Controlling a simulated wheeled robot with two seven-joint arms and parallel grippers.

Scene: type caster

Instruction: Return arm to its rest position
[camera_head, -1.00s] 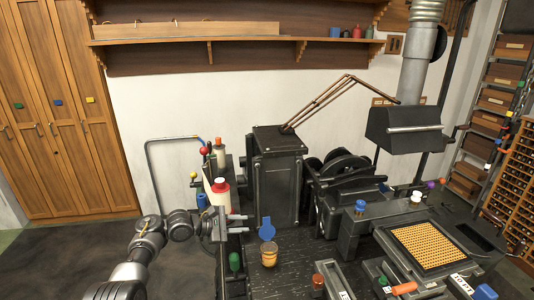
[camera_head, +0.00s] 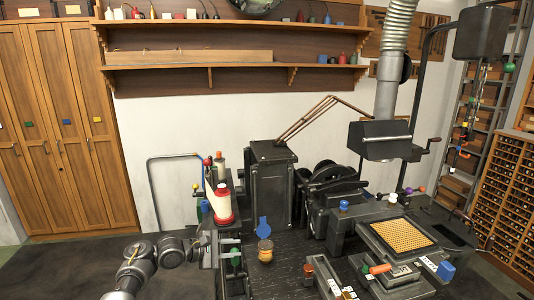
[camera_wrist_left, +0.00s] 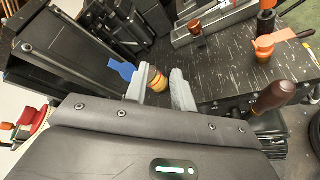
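My left arm comes in from the lower left in the head view. In the left wrist view the two grey fingers (camera_wrist_left: 163,90) stand apart with nothing held. The amber jar (camera_wrist_left: 158,79) shows between and beyond them, and the blue piece (camera_wrist_left: 122,68) lies left of it. Whether the fingers touch the jar looks unlikely, as a gap shows in the head view. My right gripper is in neither view.
A red and white bottle (camera_head: 223,206) stands close behind the left gripper. A tall black cabinet (camera_head: 271,188) and machinery (camera_head: 330,190) rise behind the bench. A tray of yellow pieces (camera_head: 404,234) is at right.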

